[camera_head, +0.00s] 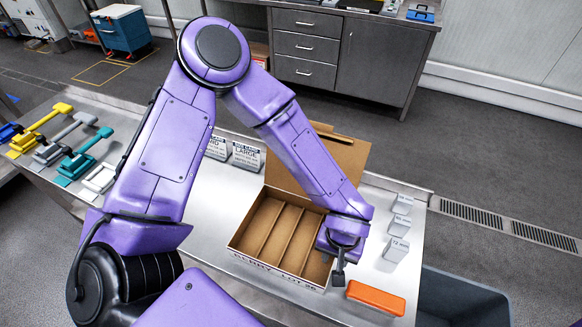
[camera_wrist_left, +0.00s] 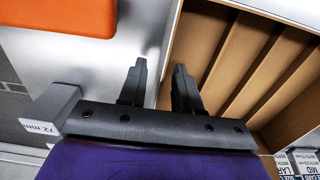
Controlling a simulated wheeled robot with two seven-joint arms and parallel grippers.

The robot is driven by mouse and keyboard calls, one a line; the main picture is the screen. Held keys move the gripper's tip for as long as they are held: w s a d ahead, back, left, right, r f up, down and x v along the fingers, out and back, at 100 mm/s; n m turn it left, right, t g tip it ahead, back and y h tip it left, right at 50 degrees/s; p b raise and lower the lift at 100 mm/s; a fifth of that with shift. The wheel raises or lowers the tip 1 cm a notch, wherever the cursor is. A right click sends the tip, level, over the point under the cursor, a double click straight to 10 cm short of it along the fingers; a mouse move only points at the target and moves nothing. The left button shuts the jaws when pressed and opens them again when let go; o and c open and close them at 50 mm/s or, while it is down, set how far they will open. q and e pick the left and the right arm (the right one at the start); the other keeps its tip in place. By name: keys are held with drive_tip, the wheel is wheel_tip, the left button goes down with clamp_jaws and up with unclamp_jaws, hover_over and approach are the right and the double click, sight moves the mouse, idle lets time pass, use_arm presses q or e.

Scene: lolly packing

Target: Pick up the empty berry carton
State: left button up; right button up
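The berry carton (camera_head: 275,271) is an open brown cardboard box with long dividers, lettering on its front wall and its lid raised at the back. Its visible compartments are empty. It stands on the metal table, and its inside fills the right of the left wrist view (camera_wrist_left: 207,45). My left gripper (camera_head: 338,272) is at the carton's right side, pointing down. In the left wrist view its fingers (camera_wrist_left: 160,72) are apart, one over the outside and one over the inside of the side wall. I cannot tell whether they touch it. My right gripper is not in view.
An orange block (camera_head: 376,298) lies right of the carton, near the front edge. Several grey labelled blocks, one marked 72 mm (camera_head: 396,250), stand to the right. Size cards (camera_head: 246,155) stand behind left. Coloured tools (camera_head: 84,154) are far left. A grey bin (camera_head: 463,300) is beyond the table's right edge.

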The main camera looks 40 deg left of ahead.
use_arm(q)
clamp_jaws()
